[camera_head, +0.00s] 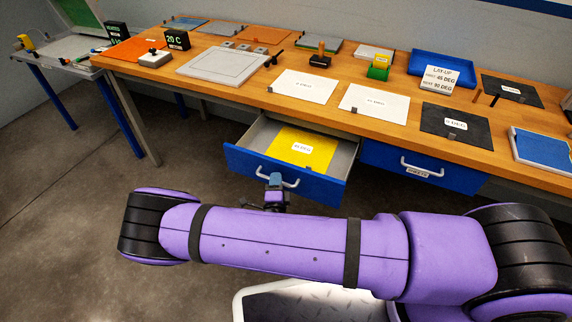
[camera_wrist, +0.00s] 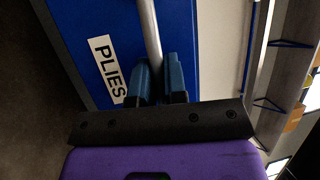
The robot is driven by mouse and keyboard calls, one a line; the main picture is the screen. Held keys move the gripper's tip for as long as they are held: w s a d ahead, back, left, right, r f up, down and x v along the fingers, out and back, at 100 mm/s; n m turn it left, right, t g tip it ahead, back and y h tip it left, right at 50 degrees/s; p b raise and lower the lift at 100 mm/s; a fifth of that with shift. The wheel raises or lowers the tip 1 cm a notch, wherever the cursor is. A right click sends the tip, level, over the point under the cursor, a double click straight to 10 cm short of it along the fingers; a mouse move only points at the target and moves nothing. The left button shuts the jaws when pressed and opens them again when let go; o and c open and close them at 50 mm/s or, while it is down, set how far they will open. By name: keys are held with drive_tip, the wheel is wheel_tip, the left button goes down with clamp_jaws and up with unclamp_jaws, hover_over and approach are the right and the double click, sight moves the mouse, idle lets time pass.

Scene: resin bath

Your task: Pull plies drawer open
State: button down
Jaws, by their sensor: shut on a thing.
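The plies drawer (camera_head: 321,189) has a blue front and stands open below the workbench, pulled out toward me. A yellow sheet (camera_head: 300,148) with a white label lies inside it. In the wrist view, the blue drawer front (camera_wrist: 88,17) carries a white label reading PLIES (camera_wrist: 109,68). Its pale handle (camera_head: 290,183) also shows in the wrist view (camera_wrist: 149,32). My gripper (camera_head: 275,180) is at the handle, and in the wrist view its blue fingers (camera_wrist: 158,68) are on both sides of the bar, shut on it. My purple arm hides the floor in front of the drawer.
A second blue drawer (camera_head: 445,175) to the right is closed. The wooden workbench (camera_head: 225,85) above bears white sheets (camera_head: 304,86), a black sheet (camera_head: 456,126), a blue tray (camera_head: 442,69) and several small items. Bare floor (camera_head: 75,200) lies to the left.

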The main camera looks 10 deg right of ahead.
drive_tip(key=s+a, duration=0.6)
drive_tip(key=s, duration=0.2)
drive_tip(key=shift+s+a, duration=0.15)
drive_tip(key=shift+s, duration=0.2)
drive_tip(key=c, duration=1.5)
unclamp_jaws()
drive_tip(key=shift+o, duration=0.2)
